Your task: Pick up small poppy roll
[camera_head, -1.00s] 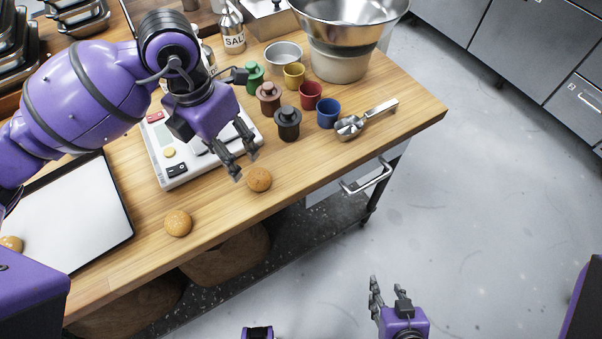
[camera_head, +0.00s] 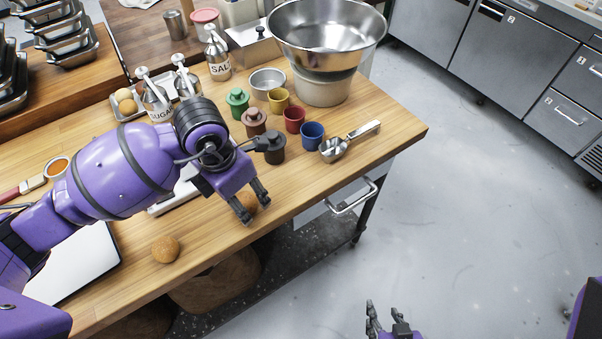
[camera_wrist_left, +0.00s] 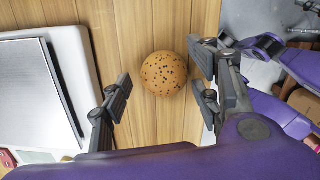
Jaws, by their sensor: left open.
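A small round poppy roll (camera_wrist_left: 164,73), golden brown with dark specks, lies on the wooden bench. In the left wrist view it sits between and a little beyond the fingertips of my open left gripper (camera_wrist_left: 160,92), with bench visible on both sides of it. In the head view my left gripper (camera_head: 251,208) partly hides this roll (camera_head: 247,201) near the bench's front edge. Another round roll (camera_head: 165,249) lies further left on the bench. My right gripper (camera_head: 385,322) is low at the bottom, over the floor, with its fingers apart and empty.
A scale (camera_wrist_left: 43,90) is beside the roll. Several coloured pots, including a blue one (camera_head: 312,135), a metal scoop (camera_head: 333,149) and a large steel bowl (camera_head: 326,62) stand further right. A tray (camera_head: 78,262) lies at left. The bench's front edge is close.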

